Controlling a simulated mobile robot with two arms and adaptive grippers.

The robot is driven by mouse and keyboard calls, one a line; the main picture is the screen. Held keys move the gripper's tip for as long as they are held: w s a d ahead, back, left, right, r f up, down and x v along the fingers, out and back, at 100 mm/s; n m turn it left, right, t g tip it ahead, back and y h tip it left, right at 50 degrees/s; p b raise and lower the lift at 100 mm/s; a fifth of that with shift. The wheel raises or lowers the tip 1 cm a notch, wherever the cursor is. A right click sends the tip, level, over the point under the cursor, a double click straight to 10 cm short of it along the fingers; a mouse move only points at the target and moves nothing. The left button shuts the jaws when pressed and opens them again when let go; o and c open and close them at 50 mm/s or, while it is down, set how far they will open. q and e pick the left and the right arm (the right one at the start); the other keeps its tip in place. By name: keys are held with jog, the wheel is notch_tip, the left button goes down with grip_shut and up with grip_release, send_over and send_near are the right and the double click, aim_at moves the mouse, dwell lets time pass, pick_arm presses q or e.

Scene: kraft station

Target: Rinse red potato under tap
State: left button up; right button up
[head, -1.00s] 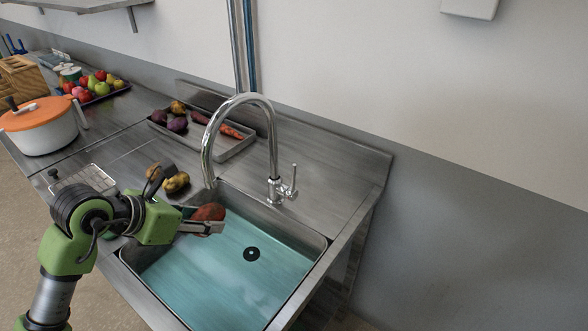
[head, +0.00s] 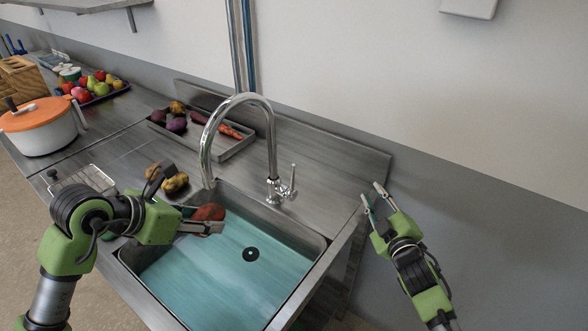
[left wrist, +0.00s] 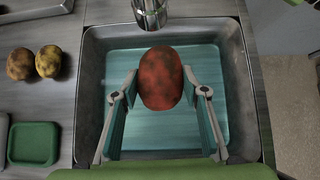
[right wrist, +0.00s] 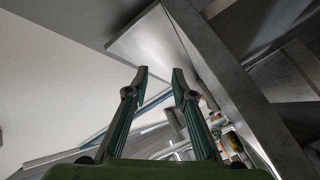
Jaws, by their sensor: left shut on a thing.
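The red potato (head: 209,212), dark red with brownish patches, is held by my left gripper (head: 211,222) above the left side of the sink. The left wrist view shows the potato (left wrist: 160,78) between the two fingers over the basin. The chrome tap (head: 271,140) arches over the sink, and its spout end (left wrist: 149,14) is just beyond the potato. I see no clear water stream from the spout. The sink (head: 195,285) has a blue-green bottom and a dark drain. My right gripper (head: 372,194) is open and empty, right of the sink's end.
The tap's lever (head: 292,183) stands at its base. Yellow-brown potatoes (head: 176,182) lie on the counter left of the sink. A metal tray (head: 238,150) with vegetables stands behind. A white pot (head: 45,136) with an orange lid is at far left. The wall is close behind the counter.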

aim_at(294, 171)
jog(key=s+a+r+m, duration=0.1)
jog(key=a, duration=0.1)
jog(key=s+a+r+m+y, duration=0.1)
jog(key=s+a, duration=0.1)
jog(key=a, duration=0.1)
jog(key=s+a+m, duration=0.1)
jog(key=a, duration=0.2)
jog(key=shift+s+a+r+y, duration=0.2)
jog(key=shift+s+r+y, duration=0.15)
jog(key=shift+r+y, duration=0.05)
jog(key=s+a+r+m+y, duration=0.2)
jog(key=s+a+r+m, duration=0.35)
jog(key=a, duration=0.25)
jog(key=shift+n+g, duration=0.3)
jog(key=shift+n, duration=0.05)
jog(key=x, duration=1.1)
jog(key=shift+a, duration=0.2)
jog(key=shift+f, duration=0.1)
grip_shut()
